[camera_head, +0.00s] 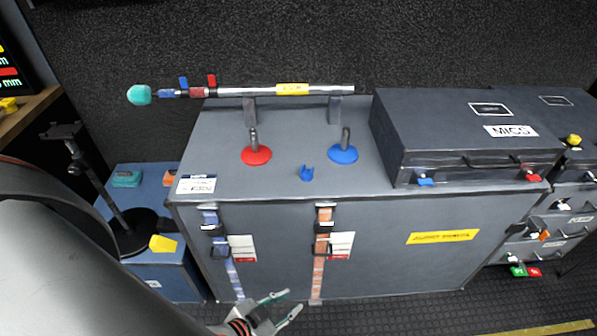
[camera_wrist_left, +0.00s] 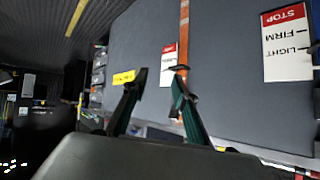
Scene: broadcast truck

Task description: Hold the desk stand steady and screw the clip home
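Two desk stands are on top of the grey case: one with a round red base (camera_head: 257,155) and one with a round blue base (camera_head: 343,153), each with a short grey stem upright. A small blue clip (camera_head: 306,174) sits on the case top between and in front of them, apart from both. My left gripper (camera_head: 294,301) is low in front of the case, below its top edge, open and empty. In the left wrist view its two fingers (camera_wrist_left: 160,80) are apart before the case front. My right gripper is in neither view.
The case (camera_head: 370,235) has hanging straps and cards on its front. A boom pole (camera_head: 270,91) lies on supports at the back. A dark MICS box (camera_head: 460,130) takes the right side. A black stand (camera_head: 130,240) is at left. The case top's front middle is mostly clear.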

